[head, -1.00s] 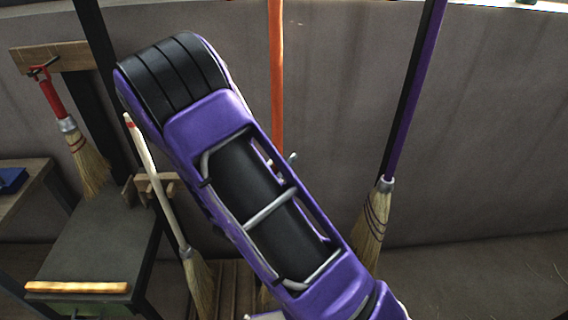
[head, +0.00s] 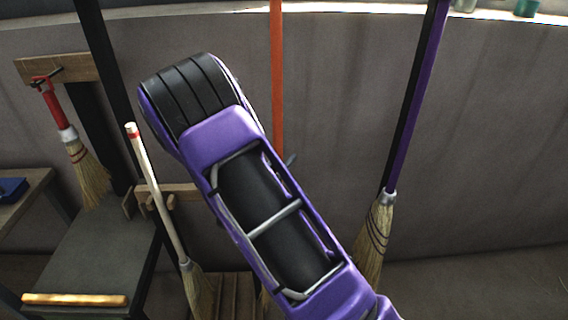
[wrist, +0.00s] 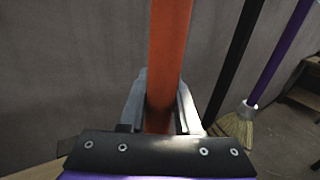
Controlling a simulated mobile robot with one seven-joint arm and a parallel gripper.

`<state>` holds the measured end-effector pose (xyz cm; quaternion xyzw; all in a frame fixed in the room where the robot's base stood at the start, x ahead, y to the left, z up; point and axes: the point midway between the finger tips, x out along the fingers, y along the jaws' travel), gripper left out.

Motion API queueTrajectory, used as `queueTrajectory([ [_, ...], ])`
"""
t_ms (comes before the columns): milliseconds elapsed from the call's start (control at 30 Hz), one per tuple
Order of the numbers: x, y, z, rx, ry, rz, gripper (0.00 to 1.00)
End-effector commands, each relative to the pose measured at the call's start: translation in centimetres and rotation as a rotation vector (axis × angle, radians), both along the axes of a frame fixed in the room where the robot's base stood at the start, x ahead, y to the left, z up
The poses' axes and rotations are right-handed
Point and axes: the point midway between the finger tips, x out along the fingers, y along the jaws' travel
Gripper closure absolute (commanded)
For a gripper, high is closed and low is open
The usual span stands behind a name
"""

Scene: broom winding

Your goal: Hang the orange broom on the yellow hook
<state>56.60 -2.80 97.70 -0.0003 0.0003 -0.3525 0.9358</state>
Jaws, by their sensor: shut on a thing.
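The orange broom's handle (head: 277,75) stands about upright in the head view, behind my purple arm. My arm hides much of its lower part, and its bristles are mostly hidden. In the wrist view my gripper (wrist: 162,108) is shut on the orange handle (wrist: 168,50), with one grey finger on each side of it. In the head view my gripper is mostly hidden behind my arm. I cannot make out a yellow hook in either view.
A purple-handled broom (head: 403,150) leans at the right beside a black post. A white-handled broom (head: 160,195) stands left of my arm. A red-handled brush (head: 54,106) hangs from a wooden board (head: 75,68). A dark table (head: 95,250) is at lower left.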

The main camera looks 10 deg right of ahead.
Motion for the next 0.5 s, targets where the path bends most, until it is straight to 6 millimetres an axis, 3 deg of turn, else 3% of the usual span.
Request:
queueTrajectory([
  [500, 2.2, -0.5, -0.9, -0.002, -0.004, -0.001, 1.00],
])
